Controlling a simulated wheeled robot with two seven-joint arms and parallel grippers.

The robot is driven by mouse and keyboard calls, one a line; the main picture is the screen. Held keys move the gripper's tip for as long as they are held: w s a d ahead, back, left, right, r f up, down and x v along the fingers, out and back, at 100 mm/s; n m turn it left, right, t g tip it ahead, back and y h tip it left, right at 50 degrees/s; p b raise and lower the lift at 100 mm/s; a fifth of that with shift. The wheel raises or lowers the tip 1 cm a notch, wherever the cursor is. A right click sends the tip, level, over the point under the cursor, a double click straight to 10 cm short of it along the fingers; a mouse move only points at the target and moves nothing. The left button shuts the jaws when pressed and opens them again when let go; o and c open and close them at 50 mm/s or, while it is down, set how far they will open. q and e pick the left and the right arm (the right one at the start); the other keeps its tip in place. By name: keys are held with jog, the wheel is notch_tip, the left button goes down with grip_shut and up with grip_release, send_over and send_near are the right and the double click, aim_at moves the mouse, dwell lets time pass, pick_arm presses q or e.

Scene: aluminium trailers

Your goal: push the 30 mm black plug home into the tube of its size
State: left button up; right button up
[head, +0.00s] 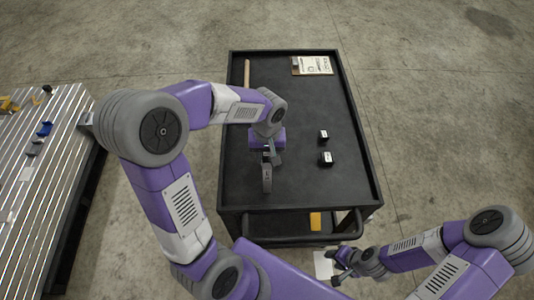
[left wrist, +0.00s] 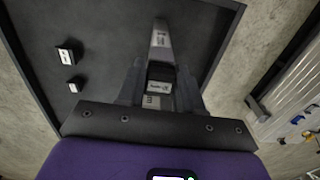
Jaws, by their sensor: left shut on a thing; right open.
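My left gripper (left wrist: 160,88) is shut on a small black plug (left wrist: 161,74) with a white label too small to read. It is over the black cart top, left of centre, in the head view (head: 267,160). A grey piece with labels, which looks like the tube (left wrist: 160,38), shows beyond and below the plug. It also shows under the gripper in the head view (head: 267,180). I cannot tell whether the plug touches the tube. Two other black plugs (head: 323,136) (head: 326,158) stand apart on the cart. My right gripper (head: 338,269) is open and empty, off the cart's front edge.
The black cart (head: 300,100) has a raised rim and a front handle. A paper card (head: 314,65) and a brown strip (head: 247,72) lie at its back. A yellow item (head: 315,221) is below the cart top. A ribbed aluminium bed (head: 30,200) with small parts stands left.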

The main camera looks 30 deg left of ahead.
aim_at(267, 155)
pick_arm(q)
jog(key=o, duration=1.1)
notch_tip(267, 155, up, 8)
jog(key=shift+f+p, duration=0.25)
jog(key=shift+p, duration=0.3)
jog(key=shift+r, duration=0.1)
